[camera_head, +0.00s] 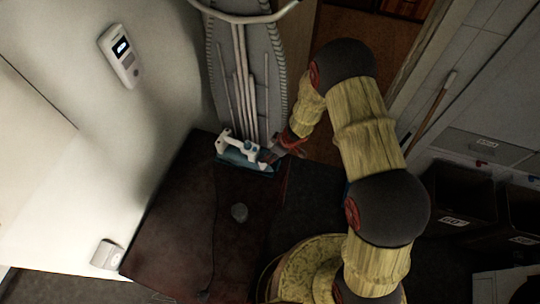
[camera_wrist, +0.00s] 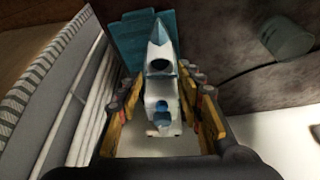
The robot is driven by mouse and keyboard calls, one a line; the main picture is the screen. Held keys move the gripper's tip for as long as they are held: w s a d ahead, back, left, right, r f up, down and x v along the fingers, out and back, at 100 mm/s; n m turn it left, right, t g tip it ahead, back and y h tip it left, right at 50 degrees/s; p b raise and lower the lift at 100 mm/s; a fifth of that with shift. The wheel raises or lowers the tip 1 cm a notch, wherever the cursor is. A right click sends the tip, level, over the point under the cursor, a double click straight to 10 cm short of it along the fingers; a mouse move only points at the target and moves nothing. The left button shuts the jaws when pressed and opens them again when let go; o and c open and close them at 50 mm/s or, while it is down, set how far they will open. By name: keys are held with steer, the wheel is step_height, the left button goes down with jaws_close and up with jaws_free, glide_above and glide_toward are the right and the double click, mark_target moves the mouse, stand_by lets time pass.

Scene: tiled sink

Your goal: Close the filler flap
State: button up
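A white iron with blue parts (camera_head: 240,148) sits on a brown-topped surface, just left of my gripper (camera_head: 283,147). In the wrist view the white body (camera_wrist: 158,90) points away from me, with a blue tip, a dark oval and a blue round part. A teal flat piece (camera_wrist: 128,42) lies beside and beyond it. I cannot make out which part is the filler flap or whether it is open. My gripper (camera_wrist: 162,98) is open, its fingers on either side of the iron in the picture, with gaps visible. I cannot tell how far above it they are.
An ironing board (camera_head: 216,60) stands upright against the wall behind the iron. A wall device (camera_head: 121,55) is at upper left. Dark bins (camera_head: 460,192) stand at the right.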

steer(key=shift+w+a+f, duration=0.1)
steer(key=shift+a+f, duration=0.05)
steer(key=shift+f, duration=0.2)
steer(key=shift+c, duration=0.2)
jaws_close()
